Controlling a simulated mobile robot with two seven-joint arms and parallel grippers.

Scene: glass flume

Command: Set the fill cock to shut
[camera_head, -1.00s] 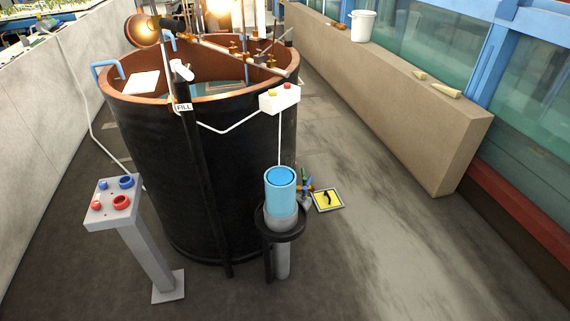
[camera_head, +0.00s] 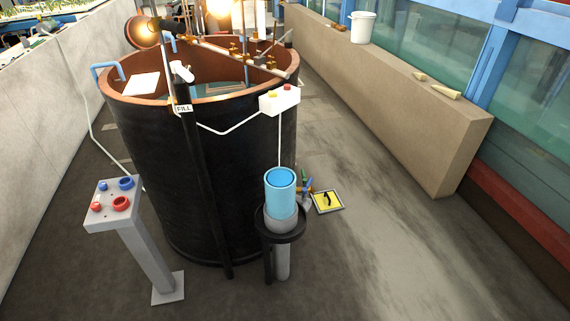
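A FILL label (camera_head: 184,108) is fixed at the front rim of the large black tank (camera_head: 225,165). Just above it a white fitting (camera_head: 182,71), which looks like the fill cock, sits on top of a dark post (camera_head: 200,170). It is small in view and I cannot tell whether it stands open or shut. Neither of my grippers is in view.
A grey pedestal (camera_head: 145,250) with red and blue knobs stands front left. A blue cylinder (camera_head: 280,195) on a black stand is in front of the tank. A white box (camera_head: 279,100) hangs on the rim.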

